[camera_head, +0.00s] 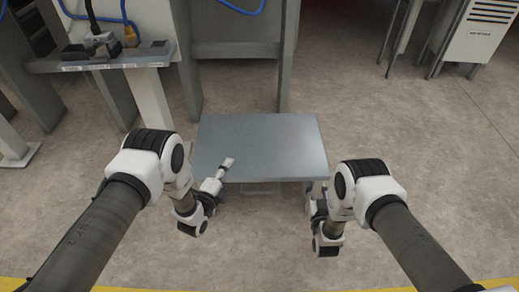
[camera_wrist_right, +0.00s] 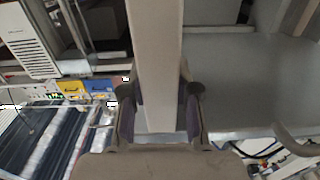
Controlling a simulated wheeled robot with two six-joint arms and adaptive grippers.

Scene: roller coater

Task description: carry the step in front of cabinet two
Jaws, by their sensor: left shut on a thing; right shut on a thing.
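The step (camera_head: 262,140) is a low stand with a flat blue-grey top, in the middle of the head view, level and just above or on the floor; its contact with the floor is hidden. My left gripper (camera_head: 212,188) is at its near left side, shut on the step; the exact grip is partly hidden by the wrist. My right gripper (camera_head: 316,196) is at its near right side. In the right wrist view, the right gripper's fingers (camera_wrist_right: 160,102) close around a pale bar of the step (camera_wrist_right: 158,60). Which cabinet is cabinet two cannot be told.
A grey machine frame (camera_head: 236,50) stands just behind the step. A shelf with cables and connectors (camera_head: 115,55) is at upper left. A pale louvred cabinet (camera_head: 478,38) on legs stands at upper right. Open floor (camera_head: 420,140) lies to the right; a yellow floor line (camera_head: 395,290) runs in front.

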